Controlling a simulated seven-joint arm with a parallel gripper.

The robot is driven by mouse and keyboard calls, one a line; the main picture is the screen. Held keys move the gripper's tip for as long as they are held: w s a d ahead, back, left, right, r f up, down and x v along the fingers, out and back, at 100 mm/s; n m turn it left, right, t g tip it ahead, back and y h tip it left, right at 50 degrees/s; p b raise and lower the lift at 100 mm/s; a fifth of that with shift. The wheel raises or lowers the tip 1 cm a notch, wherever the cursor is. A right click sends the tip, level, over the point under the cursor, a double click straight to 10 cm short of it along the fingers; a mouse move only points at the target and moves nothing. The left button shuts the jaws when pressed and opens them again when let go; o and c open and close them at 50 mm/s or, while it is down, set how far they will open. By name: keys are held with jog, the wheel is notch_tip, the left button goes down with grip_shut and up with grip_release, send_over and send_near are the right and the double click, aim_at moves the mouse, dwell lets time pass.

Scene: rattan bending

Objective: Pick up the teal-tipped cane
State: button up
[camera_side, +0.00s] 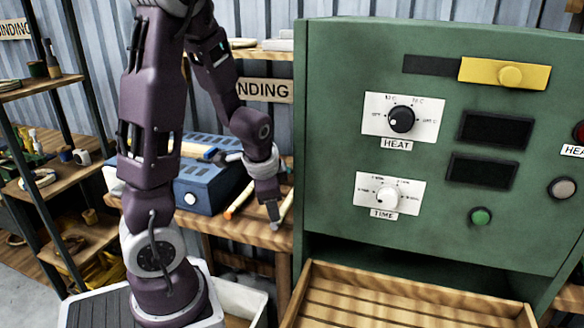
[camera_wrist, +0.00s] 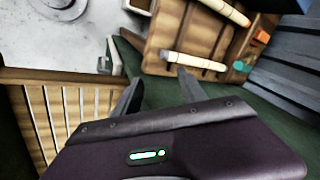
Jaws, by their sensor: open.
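The teal-tipped cane (camera_wrist: 195,61) is a short pale rod lying on the wooden bench in the wrist view. The cane lies just beyond the fingertips, nearer the right one, and nothing is visibly held. In the side view my gripper (camera_side: 273,215) points down at the bench front, beside a pale cane (camera_side: 287,205); no teal shows there.
An orange-tipped cane (camera_wrist: 225,11) lies beside the teal-tipped one. The blue box (camera_side: 205,185) stands behind on the bench. The green heating cabinet (camera_side: 335,130) rises close on the right, with a slatted wooden tray (camera_side: 400,300) in front. Shelves (camera_side: 60,180) stand at left.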

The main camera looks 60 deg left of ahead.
jog(key=w+a+r+n+t+y, duration=0.25)
jog(key=w+a+y, duration=0.35)
jog(key=a, duration=0.7)
jog(key=n+t+y, duration=0.2)
jog(key=n, duration=0.8)
send_over(289, 169)
jog(key=a, duration=0.1)
jog(key=shift+s+a+f+m, duration=0.1)
jog(key=shift+s+f+m, duration=0.1)
jog(key=shift+f, duration=0.45)
jog(key=shift+s+f+m, duration=0.1)
jog(key=shift+s+f, duration=0.05)
jog(key=shift+f, duration=0.45)
jog(key=shift+n, duration=0.75)
jog(key=f, duration=0.2)
jog(key=d+f, duration=0.1)
jog(key=f, duration=0.1)
jog(key=shift+w+d+f, duration=0.1)
jog(key=shift+w+f, duration=0.1)
jog(key=shift+w+f+t, duration=0.15)
jog(key=shift+f+t, duration=0.1)
jog(key=shift+f, duration=0.1)
jog(key=x, duration=0.6)
jog(key=shift+a+f, duration=0.25)
jog(key=shift+a, duration=0.1)
jog(key=shift+c, duration=0.4)
